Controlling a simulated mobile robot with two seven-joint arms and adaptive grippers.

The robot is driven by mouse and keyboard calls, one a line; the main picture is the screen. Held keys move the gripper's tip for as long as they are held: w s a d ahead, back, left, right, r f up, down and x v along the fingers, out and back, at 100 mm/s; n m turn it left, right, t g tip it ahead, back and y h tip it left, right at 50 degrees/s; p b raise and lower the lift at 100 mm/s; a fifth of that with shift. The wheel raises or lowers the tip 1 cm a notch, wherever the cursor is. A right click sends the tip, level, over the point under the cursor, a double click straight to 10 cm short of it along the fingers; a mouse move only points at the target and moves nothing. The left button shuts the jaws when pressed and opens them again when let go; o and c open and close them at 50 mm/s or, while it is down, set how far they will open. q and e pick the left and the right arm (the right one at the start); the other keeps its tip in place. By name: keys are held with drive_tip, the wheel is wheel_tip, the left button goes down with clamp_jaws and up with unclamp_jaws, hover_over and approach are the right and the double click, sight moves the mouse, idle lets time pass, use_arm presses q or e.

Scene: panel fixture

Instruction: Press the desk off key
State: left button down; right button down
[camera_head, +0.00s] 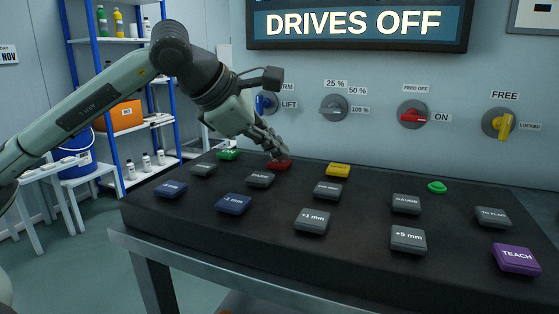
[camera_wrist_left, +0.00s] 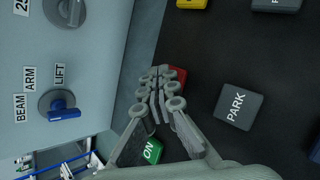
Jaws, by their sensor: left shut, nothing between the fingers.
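The red key (camera_head: 281,165) sits at the back of the black desk panel, between the green ON key (camera_head: 228,155) and the yellow key (camera_head: 338,170). Its label cannot be read. My left gripper (camera_head: 274,153) is shut and empty, pointing down with its fingertips right at the red key. In the left wrist view the fingers (camera_wrist_left: 165,80) partly cover the red key (camera_wrist_left: 179,74), and the green ON key (camera_wrist_left: 152,151) lies beside them. I cannot tell whether the tips touch the key or how far it is pressed. My right gripper is not in view.
Grey, blue and purple keys fill the panel, including PARK (camera_wrist_left: 238,106) and TEACH (camera_head: 516,258). A small green item (camera_head: 437,187) lies at the right. Rotary switches, such as the red one (camera_head: 412,115), line the wall below a screen (camera_head: 360,22) reading "DRIVES OFF".

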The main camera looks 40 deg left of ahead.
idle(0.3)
use_arm(q)
drive_tip(key=shift+r+p, duration=0.8)
drive_tip(key=shift+r, duration=0.05)
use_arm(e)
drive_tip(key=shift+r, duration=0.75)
